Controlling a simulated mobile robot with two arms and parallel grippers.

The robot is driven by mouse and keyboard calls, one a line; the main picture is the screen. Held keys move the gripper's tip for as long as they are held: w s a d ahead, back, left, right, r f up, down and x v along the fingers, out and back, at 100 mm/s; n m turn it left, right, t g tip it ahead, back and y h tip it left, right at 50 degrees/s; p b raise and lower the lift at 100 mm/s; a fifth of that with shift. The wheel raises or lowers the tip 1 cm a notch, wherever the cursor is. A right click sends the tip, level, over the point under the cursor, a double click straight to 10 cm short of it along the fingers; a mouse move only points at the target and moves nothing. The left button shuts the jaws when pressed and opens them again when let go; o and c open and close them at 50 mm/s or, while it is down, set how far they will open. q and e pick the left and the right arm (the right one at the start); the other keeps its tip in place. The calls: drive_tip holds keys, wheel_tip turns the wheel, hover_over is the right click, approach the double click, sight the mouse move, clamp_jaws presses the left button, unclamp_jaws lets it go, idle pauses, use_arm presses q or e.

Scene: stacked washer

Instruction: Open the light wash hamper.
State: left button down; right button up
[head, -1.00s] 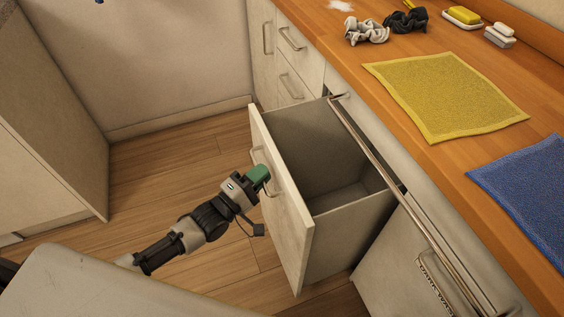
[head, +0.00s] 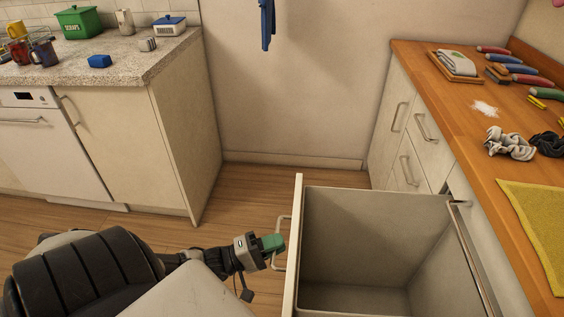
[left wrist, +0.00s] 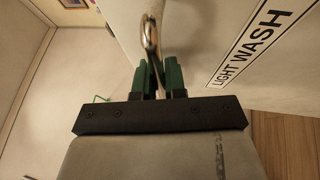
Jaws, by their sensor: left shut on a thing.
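The light wash hamper is a deep pull-out drawer (head: 372,240), pulled out from under the wooden counter, and its inside looks empty. Its metal handle (head: 279,243) is on the front panel (head: 296,235). My left gripper (head: 273,243) has green fingers and is shut on this handle. In the left wrist view the green fingers (left wrist: 159,78) sit either side of the handle bar (left wrist: 150,40). The "LIGHT WASH" label (left wrist: 252,48) is on the front, to the right. My right gripper is not in view.
A stone-topped counter (head: 110,70) stands at the left. Wooden floor (head: 245,190) is free between them.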

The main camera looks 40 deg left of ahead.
use_arm(q)
drive_tip(key=c, duration=1.2)
unclamp_jaws()
drive_tip(key=v, duration=1.1)
drive_tip(key=shift+w, duration=0.1)
